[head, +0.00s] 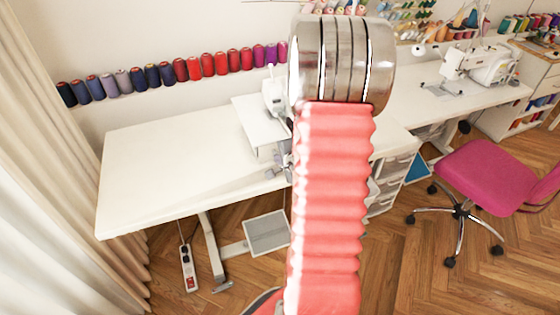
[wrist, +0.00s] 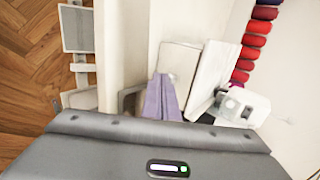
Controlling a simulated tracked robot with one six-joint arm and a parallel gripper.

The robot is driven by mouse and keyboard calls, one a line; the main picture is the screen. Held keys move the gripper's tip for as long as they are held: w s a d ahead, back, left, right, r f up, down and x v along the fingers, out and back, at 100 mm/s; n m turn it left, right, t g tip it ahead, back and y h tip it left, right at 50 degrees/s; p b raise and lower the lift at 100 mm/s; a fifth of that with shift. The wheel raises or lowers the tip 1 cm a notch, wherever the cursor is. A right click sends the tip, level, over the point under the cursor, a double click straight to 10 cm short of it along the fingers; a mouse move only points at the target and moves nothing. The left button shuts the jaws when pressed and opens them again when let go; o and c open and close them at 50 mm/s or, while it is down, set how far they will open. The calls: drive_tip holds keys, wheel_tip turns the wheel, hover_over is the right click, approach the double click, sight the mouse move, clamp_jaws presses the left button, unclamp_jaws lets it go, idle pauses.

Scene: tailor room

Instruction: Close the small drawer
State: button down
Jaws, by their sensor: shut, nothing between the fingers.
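A white drawer unit (head: 392,180) with several small stacked drawers stands under the tabletop, just right of my red arm in the head view. My arm hides its left part, and I cannot tell which drawer is open or how far. In the wrist view my gripper (wrist: 162,98) has its two purple-grey fingers together with nothing between them. They point over the white sewing table near the sewing machine. No drawer is clear in the wrist view. My gripper is hidden in the head view.
The white table (head: 150,175) carries a sewing machine (head: 275,95) beside my arm. A pink chair (head: 490,175) stands at the right. A foot pedal (head: 267,232) and a power strip (head: 187,268) lie below the table. Thread spools (head: 195,68) line the wall.

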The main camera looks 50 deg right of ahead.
sight(276, 153)
drive_tip(key=shift+d, duration=0.1)
drive_tip(key=w, duration=0.1)
drive_tip(key=w+d, duration=0.1)
drive_tip(key=w, duration=0.1)
drive_tip(key=shift+d, duration=0.2)
drive_tip(key=shift+w+d+r, duration=0.1)
idle(0.4)
drive_tip(key=shift+s+a, duration=0.35)
drive_tip(key=shift+s, duration=0.15)
drive_tip(key=s, duration=0.1)
drive_tip(key=s+a, duration=0.1)
drive_tip(key=s, duration=0.1)
drive_tip(key=shift+s+a, duration=0.2)
drive_tip(key=v, duration=0.9)
drive_tip(key=shift+s, duration=0.25)
drive_tip(key=shift+a, duration=0.1)
